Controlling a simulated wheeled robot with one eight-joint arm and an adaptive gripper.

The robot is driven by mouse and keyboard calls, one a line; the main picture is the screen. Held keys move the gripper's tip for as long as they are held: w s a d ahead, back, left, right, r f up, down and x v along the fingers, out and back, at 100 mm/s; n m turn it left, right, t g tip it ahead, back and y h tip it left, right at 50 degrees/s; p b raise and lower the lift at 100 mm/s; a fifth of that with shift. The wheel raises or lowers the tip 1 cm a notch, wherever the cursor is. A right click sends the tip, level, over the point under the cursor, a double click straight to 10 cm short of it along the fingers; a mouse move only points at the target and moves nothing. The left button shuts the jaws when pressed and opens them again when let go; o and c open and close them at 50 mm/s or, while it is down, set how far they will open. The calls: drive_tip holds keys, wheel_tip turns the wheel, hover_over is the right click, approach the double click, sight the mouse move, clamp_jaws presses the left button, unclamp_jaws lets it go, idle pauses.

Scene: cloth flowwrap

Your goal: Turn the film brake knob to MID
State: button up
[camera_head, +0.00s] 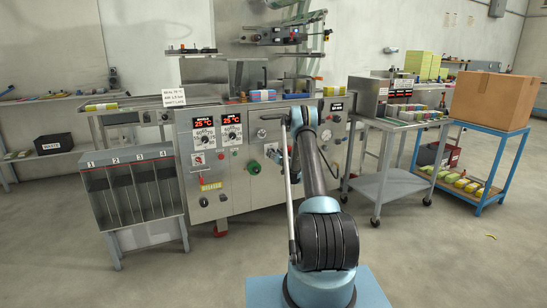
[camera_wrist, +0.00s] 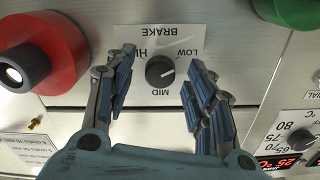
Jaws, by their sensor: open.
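The film brake knob (camera_wrist: 160,71) is a small dark round knob on a white label plate (camera_wrist: 180,37) in the wrist view. The plate's BRAKE, HI, LOW and MID print appears upside down, with MID below the knob and LOW at upper right. The knob's pale pointer mark faces right, toward the LOW side rather than MID. My gripper (camera_wrist: 161,64) is open, with one finger on each side of the knob and visible gaps between. In the head view my arm hides the gripper and the knob.
A green knob (camera_wrist: 288,10) is at the upper right, and a temperature dial (camera_wrist: 300,140) at the lower right. The machine panel (camera_head: 240,165) stands before me.

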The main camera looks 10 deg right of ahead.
drive_tip(key=c, duration=1.1)
